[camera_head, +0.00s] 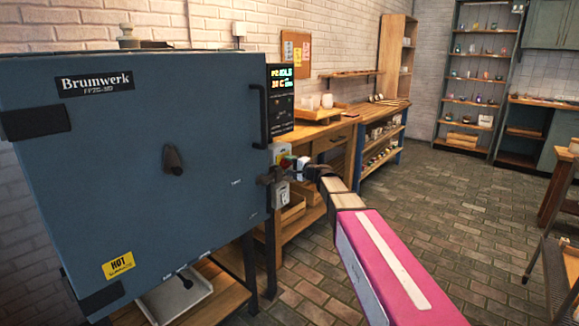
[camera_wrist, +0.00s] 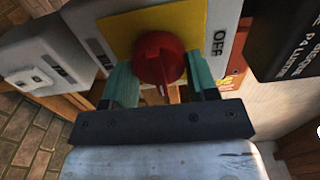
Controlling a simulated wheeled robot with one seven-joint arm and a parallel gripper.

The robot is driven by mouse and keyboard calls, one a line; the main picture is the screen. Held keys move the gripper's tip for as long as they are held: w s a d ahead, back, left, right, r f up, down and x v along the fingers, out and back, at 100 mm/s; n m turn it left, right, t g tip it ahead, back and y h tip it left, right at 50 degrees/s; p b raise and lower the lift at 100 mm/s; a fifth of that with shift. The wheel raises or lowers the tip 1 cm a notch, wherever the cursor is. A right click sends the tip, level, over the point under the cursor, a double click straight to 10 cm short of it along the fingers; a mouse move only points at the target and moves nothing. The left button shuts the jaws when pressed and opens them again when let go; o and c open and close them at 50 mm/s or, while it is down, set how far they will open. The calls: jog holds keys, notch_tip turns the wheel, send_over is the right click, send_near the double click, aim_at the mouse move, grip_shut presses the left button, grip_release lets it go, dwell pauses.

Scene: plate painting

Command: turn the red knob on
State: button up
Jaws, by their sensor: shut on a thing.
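The red knob (camera_wrist: 158,57) sits on a yellow plate (camera_wrist: 115,25) on a grey switch box, with the word OFF to its right in the wrist view. My gripper (camera_wrist: 161,72) has one greenish finger on each side of the knob and is shut on it. The knob's pointer mark runs toward the bottom of the wrist view. In the head view, my gripper (camera_head: 296,166) reaches the switch box (camera_head: 280,152) at the right edge of the blue kiln (camera_head: 150,130). The knob is small there and partly hidden by the gripper.
A second grey box (camera_wrist: 40,62) with a white switch is left of the knob in the wrist view. The kiln's door handle (camera_head: 260,115) and display (camera_head: 281,85) are close above my gripper. A wooden workbench (camera_head: 315,135) stands behind.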

jog(key=o, duration=0.9)
jog(key=v, duration=1.1)
